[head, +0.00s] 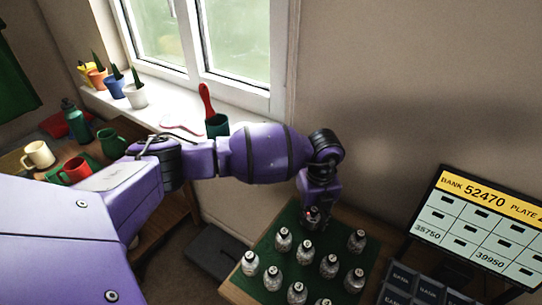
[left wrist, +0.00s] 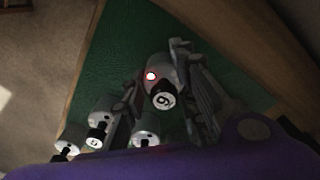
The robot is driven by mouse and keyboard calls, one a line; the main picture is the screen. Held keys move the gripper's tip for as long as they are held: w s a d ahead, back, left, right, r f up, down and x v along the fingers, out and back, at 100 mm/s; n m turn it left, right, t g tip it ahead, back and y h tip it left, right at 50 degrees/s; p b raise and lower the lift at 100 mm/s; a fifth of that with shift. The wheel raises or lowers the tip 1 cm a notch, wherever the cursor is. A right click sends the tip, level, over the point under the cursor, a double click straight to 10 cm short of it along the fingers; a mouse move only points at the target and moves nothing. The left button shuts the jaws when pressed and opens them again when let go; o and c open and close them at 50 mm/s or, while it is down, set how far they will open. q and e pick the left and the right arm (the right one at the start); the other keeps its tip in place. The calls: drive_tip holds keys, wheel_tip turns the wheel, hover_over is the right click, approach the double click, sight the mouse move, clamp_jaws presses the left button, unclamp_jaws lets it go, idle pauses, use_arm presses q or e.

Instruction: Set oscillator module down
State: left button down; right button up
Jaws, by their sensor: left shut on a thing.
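Several silver oscillator modules with black knobs stand on a green mat (head: 262,254) on the table. My left gripper (head: 314,217) points down over the mat's far part. It is shut on one oscillator module, mostly hidden by the gripper in the head view. In the left wrist view my left gripper (left wrist: 162,85) has its fingers on either side of this held module (left wrist: 157,68), which shows a red-ringed light and a knob face with a digit, 9 or 6. Whether its base touches the mat I cannot tell. My right gripper is not in view.
Other modules (head: 283,240) stand close in front of the gripper. A dark labelled tray (head: 420,292) is at the lower right, below a board (head: 480,232) reading "BANK 52470". A wall and window (head: 235,45) are behind. A side table with mugs (head: 76,170) is at left.

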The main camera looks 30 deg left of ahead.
sight(314, 209)
use_arm(q)
drive_tip(key=shift+w, duration=0.1)
drive_tip(key=c, duration=1.4)
unclamp_jaws()
wheel_tip(314, 209, up, 12)
drive_tip(key=shift+d+r, duration=0.1)
drive_tip(key=shift+r, duration=0.05)
